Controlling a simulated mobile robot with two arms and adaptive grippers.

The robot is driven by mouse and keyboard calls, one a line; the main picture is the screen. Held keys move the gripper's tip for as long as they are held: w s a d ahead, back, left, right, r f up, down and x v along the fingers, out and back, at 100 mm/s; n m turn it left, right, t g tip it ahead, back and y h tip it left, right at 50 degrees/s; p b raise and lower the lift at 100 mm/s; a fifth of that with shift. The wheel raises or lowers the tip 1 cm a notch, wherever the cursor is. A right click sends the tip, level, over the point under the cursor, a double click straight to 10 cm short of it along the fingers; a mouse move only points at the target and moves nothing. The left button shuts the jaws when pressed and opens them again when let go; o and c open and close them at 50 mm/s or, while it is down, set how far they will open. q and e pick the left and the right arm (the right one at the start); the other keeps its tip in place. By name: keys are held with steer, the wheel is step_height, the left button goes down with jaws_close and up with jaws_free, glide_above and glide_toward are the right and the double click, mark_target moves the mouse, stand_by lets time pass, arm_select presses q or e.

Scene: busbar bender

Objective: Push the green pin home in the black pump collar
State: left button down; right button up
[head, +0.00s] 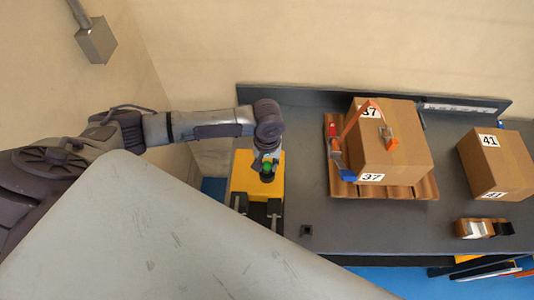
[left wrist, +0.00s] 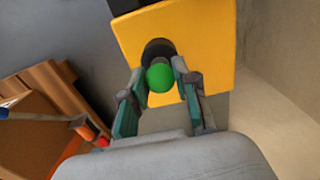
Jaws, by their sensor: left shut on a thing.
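The green pin (left wrist: 160,77) has a round green head, seen in the left wrist view in front of the black pump collar (left wrist: 157,48). The collar sits on the face of the yellow pump body (left wrist: 205,35). My left gripper (left wrist: 159,72) is shut on the green pin, one finger on each side of its head. In the head view the green pin (head: 267,167) shows as a small green spot below my left wrist, over the yellow body (head: 243,175). How deep the pin sits is hidden behind its head. My right gripper is not in view.
The yellow unit stands at the left end of a dark grey bench (head: 320,235). To its right, a strapped carton marked 37 (head: 390,150) sits on a wooden pallet (head: 340,190). Another carton marked 41 (head: 495,165) and a tape dispenser (head: 483,228) are farther right.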

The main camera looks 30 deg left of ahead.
mark_target(267, 164)
arm_select(q)
steer(key=shift+f, duration=0.35)
steer(key=c, duration=0.8)
jaws_free()
step_height(267, 164, up, 12)
